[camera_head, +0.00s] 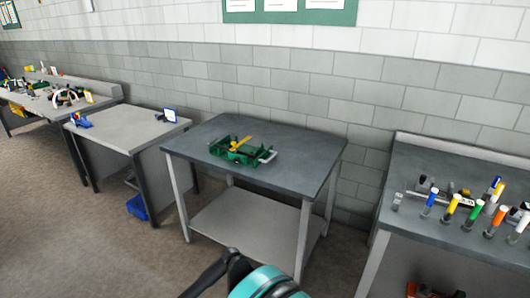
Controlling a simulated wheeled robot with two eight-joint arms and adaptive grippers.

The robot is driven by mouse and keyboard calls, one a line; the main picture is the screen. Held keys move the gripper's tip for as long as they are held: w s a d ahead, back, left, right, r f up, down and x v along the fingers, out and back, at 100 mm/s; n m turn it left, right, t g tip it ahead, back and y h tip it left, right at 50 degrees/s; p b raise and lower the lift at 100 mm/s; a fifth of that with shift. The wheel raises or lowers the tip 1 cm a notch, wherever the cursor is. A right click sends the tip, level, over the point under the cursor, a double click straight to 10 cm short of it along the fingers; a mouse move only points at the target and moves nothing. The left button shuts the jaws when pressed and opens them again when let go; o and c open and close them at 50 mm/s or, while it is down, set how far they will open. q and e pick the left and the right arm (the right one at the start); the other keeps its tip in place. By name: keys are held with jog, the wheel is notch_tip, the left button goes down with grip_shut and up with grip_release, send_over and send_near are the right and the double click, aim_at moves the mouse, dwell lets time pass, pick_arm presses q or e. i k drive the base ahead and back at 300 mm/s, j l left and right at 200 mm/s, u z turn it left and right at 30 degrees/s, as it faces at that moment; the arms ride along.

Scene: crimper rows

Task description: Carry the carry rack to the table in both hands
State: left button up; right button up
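A green rack-like frame (232,155) with a yellow bar across it and grey parts at its right end sits on the dark top of the middle table (300,147). It looks like the carry rack, but it is small in view and its details are hard to make out. A teal and black part of my own body shows at the bottom edge, well short of the rack. I can make out neither gripper's fingers, and nothing of mine touches the rack.
A right bench (430,151) holds several upright tools with coloured handles. A grey left table (125,127) carries a blue item (82,121) and a small sign (170,115). A cluttered bench (40,103) stands far left. Brown floor (110,240) is open in front.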

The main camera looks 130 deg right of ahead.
aim_at(137, 128)
jog(key=z, duration=4.3)
jog(key=i+j+z, duration=0.15)
jog(key=z, duration=0.25)
jog(key=i+j+z, duration=0.25)
jog(key=z, duration=0.2)
jog(key=i+j, duration=0.2)
jog(key=j, duration=0.15)
jog(key=i+j+z, duration=0.15)
jog(key=j, duration=0.15)
jog(key=i+j, duration=0.2)
jog(key=j, duration=0.15)
jog(key=i+j+z, duration=0.1)
jog(key=j, duration=0.25)
jog(key=i+j+z, duration=0.1)
jog(key=j, duration=0.25)
jog(key=i+j, duration=0.25)
jog(key=j, duration=0.15)
jog(key=i+j+z, duration=0.1)
jog(key=j, duration=0.25)
jog(key=i+j, duration=0.1)
jog(key=j, duration=0.2)
jog(key=i+j, duration=0.15)
jog(key=j, duration=0.15)
jog(key=i+j, duration=0.1)
jog(key=j, duration=0.2)
